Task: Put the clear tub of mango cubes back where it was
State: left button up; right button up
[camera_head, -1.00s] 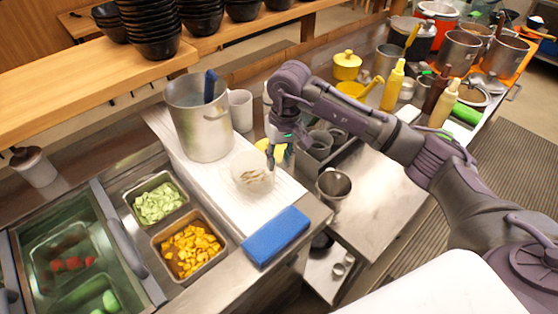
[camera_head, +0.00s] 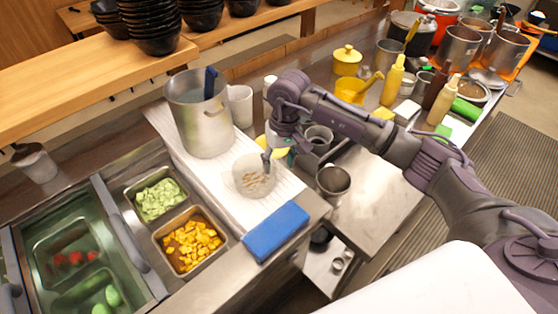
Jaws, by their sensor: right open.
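A clear, round tub (camera_head: 254,178) stands upright on the white ribbed board, with a few small beige pieces at its bottom. I cannot tell whether these are mango cubes. Orange-yellow cubes that look like mango fill a square metal pan (camera_head: 216,262) set in the counter at the lower left. My right gripper (camera_head: 270,158) points down at the tub's far right rim. It is open; a finger overlaps the rim in the picture, and I cannot tell whether it touches. My left gripper is out of view.
A tall metal pot (camera_head: 200,130) and a white cup (camera_head: 240,106) stand behind the tub. A blue sponge-like block (camera_head: 275,232) lies at the board's front edge. A pan of green cubes (camera_head: 131,197) sits left. Metal cups (camera_head: 333,183) stand right.

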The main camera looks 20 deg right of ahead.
jog(key=shift+r+p, duration=0.3)
jog(key=shift+p, duration=0.05)
notch_tip(320, 180, up, 12)
jog(key=d+b, duration=0.1)
jog(key=b, duration=0.3)
jog(key=shift+f, duration=0.15)
jog(key=shift+s+d+f, duration=0.1)
